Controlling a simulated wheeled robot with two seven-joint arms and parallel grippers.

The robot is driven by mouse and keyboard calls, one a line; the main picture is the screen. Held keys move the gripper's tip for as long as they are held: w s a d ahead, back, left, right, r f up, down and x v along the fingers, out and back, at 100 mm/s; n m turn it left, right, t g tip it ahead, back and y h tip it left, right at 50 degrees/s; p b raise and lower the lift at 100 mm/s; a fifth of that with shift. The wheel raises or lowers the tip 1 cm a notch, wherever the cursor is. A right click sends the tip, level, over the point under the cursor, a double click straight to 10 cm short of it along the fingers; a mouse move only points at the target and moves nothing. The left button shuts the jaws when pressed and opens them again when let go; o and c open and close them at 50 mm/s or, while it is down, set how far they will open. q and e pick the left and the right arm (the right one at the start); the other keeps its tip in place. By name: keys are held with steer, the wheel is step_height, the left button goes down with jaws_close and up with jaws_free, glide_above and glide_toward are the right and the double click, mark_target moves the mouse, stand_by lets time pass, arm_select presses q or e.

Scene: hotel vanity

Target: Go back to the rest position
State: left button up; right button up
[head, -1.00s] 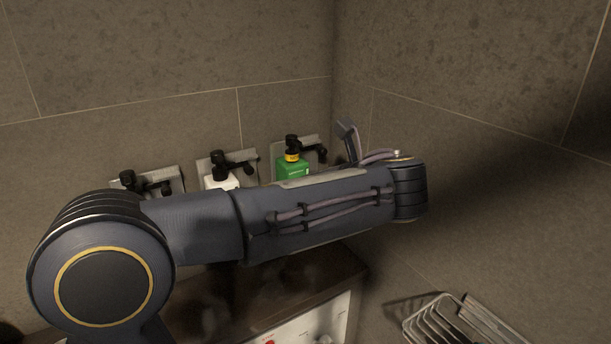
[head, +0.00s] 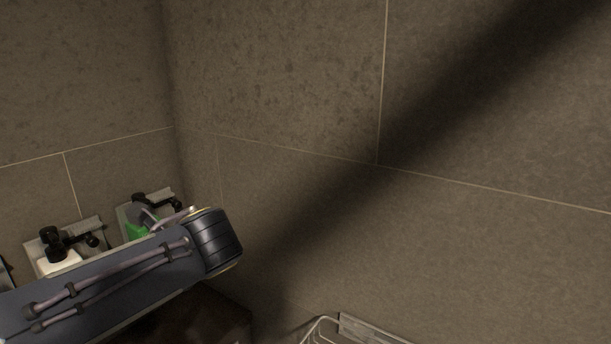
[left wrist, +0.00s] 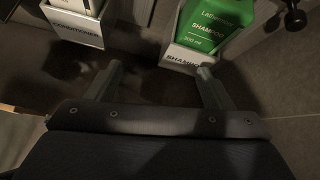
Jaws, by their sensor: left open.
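My left gripper (left wrist: 160,82) is open and empty in the left wrist view, its two fingers apart. The green shampoo bottle (left wrist: 217,22) stands in a holder labelled SHAMPOO (left wrist: 190,58), just beyond the fingers and apart from them. In the head view my left arm comes in from the lower left and hides its own gripper. Part of the green bottle (head: 136,231) shows behind the arm there. My right gripper is in neither view.
A white bottle (head: 58,262) stands in a wall holder to the left. A holder labelled CONDITIONER (left wrist: 77,28) is at the upper left of the wrist view. A wire rack (head: 322,330) is at the bottom of the head view. Tiled walls meet in a corner.

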arm_select(q)
steer(key=s+f+n+h, duration=0.1)
steer(key=s+f+n, duration=0.1)
steer(key=s+f, duration=0.1)
steer(key=s+a+f+n+g+h, duration=0.1)
steer(key=s+f+n+h, duration=0.1)
steer(key=s+f, duration=0.1)
steer(key=s+a+f+n+g+h, duration=0.1)
steer(key=s+f+n+h, duration=0.1)
steer(key=s+f+n, duration=0.1)
steer(key=shift+s+a+f, duration=0.1)
steer(key=shift+a+f, duration=0.05)
steer(key=shift+a, duration=0.05)
steer(key=s+d+f+n+t+h, duration=0.2)
steer(key=s+d+f+n+h, duration=0.5)
steer(key=s+n, duration=0.5)
steer(key=d+n, duration=0.2)
steer(key=n, duration=0.2)
steer(key=shift+d+f+h, duration=0.2)
steer(key=shift+d+h, duration=0.15)
steer(key=shift+h, duration=0.05)
steer(key=shift+r, duration=0.5)
